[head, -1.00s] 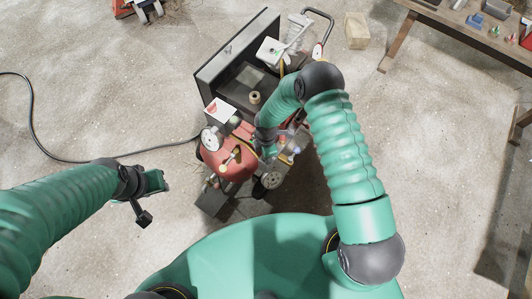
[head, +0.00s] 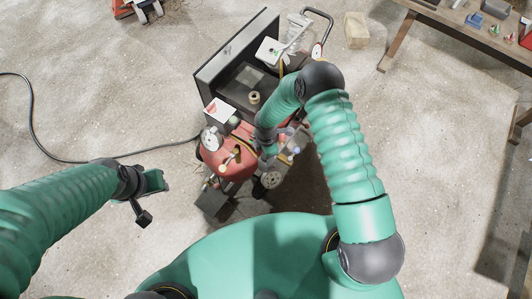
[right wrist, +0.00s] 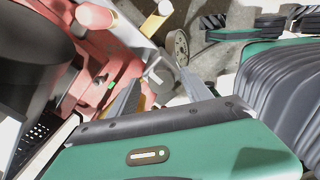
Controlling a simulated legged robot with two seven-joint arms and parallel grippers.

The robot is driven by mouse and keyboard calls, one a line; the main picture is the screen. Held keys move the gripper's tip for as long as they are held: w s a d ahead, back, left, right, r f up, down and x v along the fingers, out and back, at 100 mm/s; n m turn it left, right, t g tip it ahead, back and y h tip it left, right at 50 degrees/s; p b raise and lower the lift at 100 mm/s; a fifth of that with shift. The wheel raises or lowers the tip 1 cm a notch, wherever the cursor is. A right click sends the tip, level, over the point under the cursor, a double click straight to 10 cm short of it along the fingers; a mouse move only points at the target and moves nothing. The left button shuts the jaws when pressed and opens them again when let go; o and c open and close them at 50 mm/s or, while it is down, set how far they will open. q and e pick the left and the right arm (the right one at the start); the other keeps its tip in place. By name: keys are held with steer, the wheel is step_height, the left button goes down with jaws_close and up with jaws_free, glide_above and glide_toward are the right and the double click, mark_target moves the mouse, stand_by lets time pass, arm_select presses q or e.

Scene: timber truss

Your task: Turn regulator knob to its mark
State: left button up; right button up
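The red compressor (head: 228,162) stands on the floor in front of my body, with a round white gauge (head: 210,136) and small brass-coloured fittings (head: 231,157) on it. I cannot single out the regulator knob or its mark. My right arm reaches down to the compressor's right side, and its gripper is mostly hidden in the head view. In the right wrist view my right gripper (right wrist: 158,88) has its two fingers apart beside the red body (right wrist: 100,65); a pale part shows between or behind them, contact unclear. My left gripper (head: 150,196) is over bare floor, apart from the compressor.
A dark open-topped cart or box (head: 238,62) stands behind the compressor, with a roll of tape (head: 254,97) in it. A black cable (head: 32,125) runs across the floor at left. A wooden workbench (head: 470,35) is at upper right. A wooden block (head: 356,30) lies nearby.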

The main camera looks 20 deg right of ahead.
step_height(320, 180, up, 17)
steer(key=p, duration=0.3)
steer(key=shift+f, duration=0.1)
steer(key=s+d+r+m+t+p, duration=0.1)
steer(key=s+d+r+m+p, duration=0.1)
steer(key=s+r+m, duration=0.4)
steer(key=s+d+r+m+t+p, duration=0.1)
steer(key=s+d+r+m+p, duration=0.2)
steer(key=r+m, duration=1)
steer(key=s+r+p, duration=0.2)
steer(key=s+r, duration=0.1)
steer(key=s, duration=0.1)
steer(key=shift+s+d+t, duration=0.15)
steer(key=shift+t, duration=0.15)
steer(key=shift+s, duration=0.1)
